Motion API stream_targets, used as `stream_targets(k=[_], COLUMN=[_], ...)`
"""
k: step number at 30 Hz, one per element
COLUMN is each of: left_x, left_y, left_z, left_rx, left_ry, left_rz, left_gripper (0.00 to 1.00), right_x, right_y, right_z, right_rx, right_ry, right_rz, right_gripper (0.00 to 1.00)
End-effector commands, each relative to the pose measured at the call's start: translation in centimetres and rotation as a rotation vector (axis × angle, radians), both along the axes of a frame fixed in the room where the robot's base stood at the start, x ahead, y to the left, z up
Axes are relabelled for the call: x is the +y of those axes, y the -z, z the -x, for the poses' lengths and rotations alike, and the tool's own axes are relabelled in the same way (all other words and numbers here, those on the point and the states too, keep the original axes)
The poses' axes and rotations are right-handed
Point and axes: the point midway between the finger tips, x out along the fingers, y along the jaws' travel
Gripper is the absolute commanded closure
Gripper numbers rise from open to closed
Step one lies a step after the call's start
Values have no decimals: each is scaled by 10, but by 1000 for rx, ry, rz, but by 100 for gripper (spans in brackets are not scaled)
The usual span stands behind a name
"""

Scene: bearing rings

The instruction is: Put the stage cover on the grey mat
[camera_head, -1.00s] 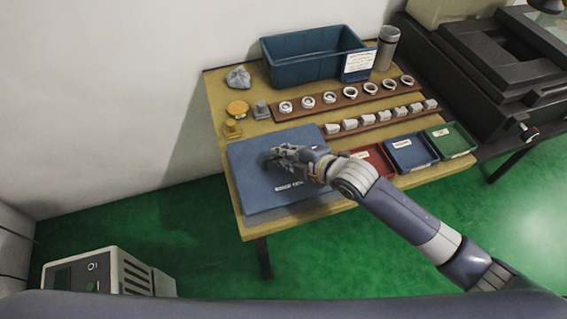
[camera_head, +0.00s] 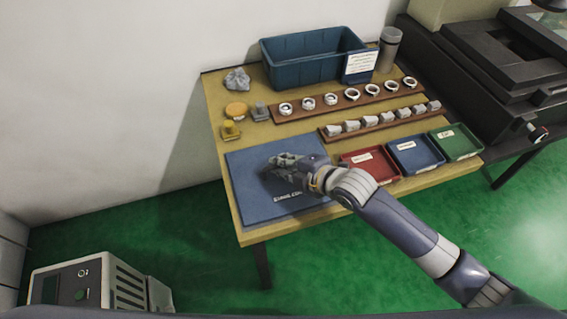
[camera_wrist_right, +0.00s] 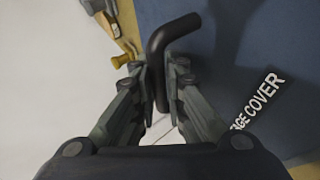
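The stage cover (camera_head: 247,190) is a flat dark blue plate with white lettering on the left front part of the table. It lies flat at or just above the tabletop; a small gap cannot be ruled out. My right gripper (camera_head: 275,163) is over its middle. In the right wrist view, the fingers (camera_wrist_right: 160,80) are closed on the cover's black bent handle (camera_wrist_right: 172,33), with the blue plate (camera_wrist_right: 225,50) and its lettering behind. The grey mat cannot be made out now, so the plate seems to hide it. My left gripper is not in view.
Red (camera_head: 378,178), blue (camera_head: 428,167) and green (camera_head: 468,152) trays stand right of the cover. Behind are racks of rings (camera_head: 333,104) and grey parts (camera_head: 360,130), a blue bin (camera_head: 300,72) and a yellow-based item (camera_head: 230,132) near the cover's back left corner.

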Motion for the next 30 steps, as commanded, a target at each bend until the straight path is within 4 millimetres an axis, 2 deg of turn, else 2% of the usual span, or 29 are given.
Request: stream_targets(k=[1, 2, 14, 17, 30], left_x=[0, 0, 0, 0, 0], left_y=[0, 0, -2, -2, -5], left_z=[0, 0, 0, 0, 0], left_rx=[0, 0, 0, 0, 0], left_ry=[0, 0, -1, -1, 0], left_rz=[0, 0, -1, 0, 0], left_gripper=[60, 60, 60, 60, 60], right_x=[0, 0, 0, -6, -54], right_y=[0, 0, -4, -6, -48], right_z=[0, 0, 0, 5, 56], right_rx=[1, 1, 1, 2, 0], right_ry=[1, 1, 1, 1, -1], right_rz=[1, 1, 0, 3, 5], right_gripper=[74, 70, 70, 70, 70])
